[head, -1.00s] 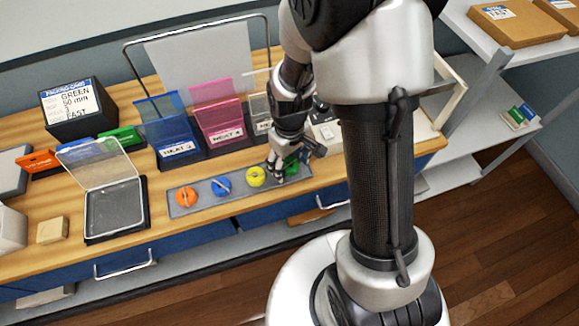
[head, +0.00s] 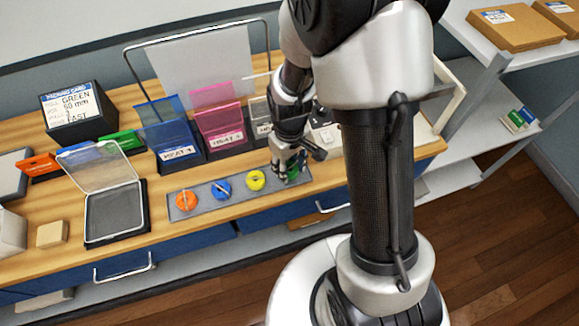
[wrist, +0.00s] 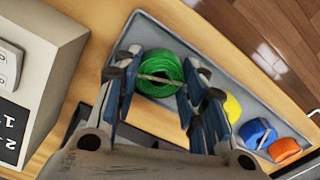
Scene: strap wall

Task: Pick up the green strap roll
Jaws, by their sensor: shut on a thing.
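The green strap roll (wrist: 160,73) is between the two fingers of my gripper (wrist: 155,85) in the wrist view, with a pale band across it. My gripper is shut on it. In the head view my gripper (head: 289,168) is at the right end of the grey tray (head: 240,205), and the green roll (head: 294,166) is partly hidden by the fingers. Whether the roll is clear of the tray is hard to tell. The yellow roll (head: 256,180), blue roll (head: 221,189) and orange roll (head: 186,200) lie in the tray to the left.
Blue (head: 170,139) and pink (head: 221,127) pocket holders stand behind the tray. A packing card (head: 72,103) reading GREEN, 50 mm, FAST stands at the back left. A clear-lidded box (head: 115,210) is left of the tray. A white device (head: 327,133) is close right of my gripper.

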